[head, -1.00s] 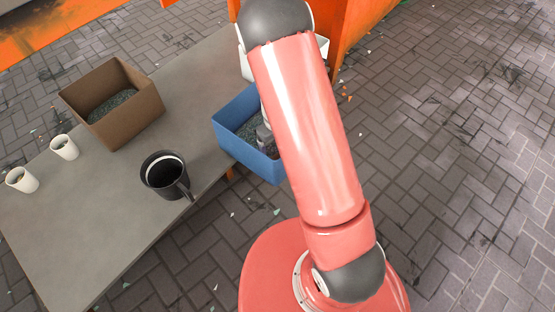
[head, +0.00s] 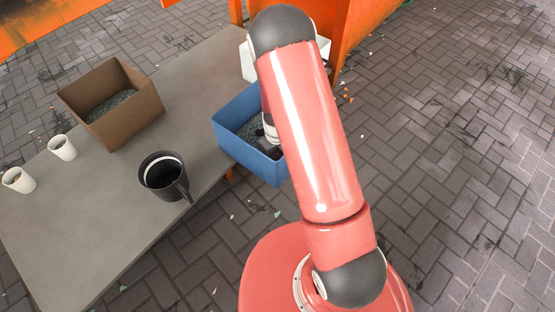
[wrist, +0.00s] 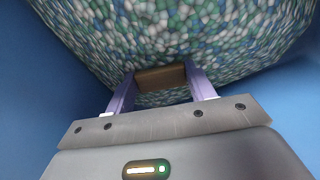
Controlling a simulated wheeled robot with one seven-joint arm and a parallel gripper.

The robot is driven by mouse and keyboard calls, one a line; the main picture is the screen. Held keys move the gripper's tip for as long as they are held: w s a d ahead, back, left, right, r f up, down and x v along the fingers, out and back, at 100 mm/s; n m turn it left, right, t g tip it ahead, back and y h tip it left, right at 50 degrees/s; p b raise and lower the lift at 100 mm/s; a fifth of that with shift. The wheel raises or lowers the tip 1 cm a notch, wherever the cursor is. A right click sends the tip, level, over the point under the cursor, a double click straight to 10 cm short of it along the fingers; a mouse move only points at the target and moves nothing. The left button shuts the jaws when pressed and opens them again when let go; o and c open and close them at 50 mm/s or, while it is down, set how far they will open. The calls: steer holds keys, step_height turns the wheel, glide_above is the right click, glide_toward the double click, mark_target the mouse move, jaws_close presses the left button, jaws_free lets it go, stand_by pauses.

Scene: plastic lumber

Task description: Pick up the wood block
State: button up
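The wood block (wrist: 160,77) is a small brown block lying on multicoloured pellets in the wrist view. My gripper (wrist: 160,80) points down into the blue bin, and its two pale fingers stand wide on either side of the block. The block's ends look close to both fingers; whether they touch is hard to tell. In the head view the blue bin (head: 233,143) stands at the right edge of the table, and my arm covers part of it. The block is hidden there.
The grey table (head: 90,240) also holds a cardboard box (head: 135,115) of pellets, a black mug (head: 162,176) and two white cups (head: 62,148), (head: 18,181). A white box (head: 247,62) stands behind the blue bin. The blue bin's walls rise close around my gripper.

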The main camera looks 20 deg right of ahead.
steer(key=c, duration=0.3)
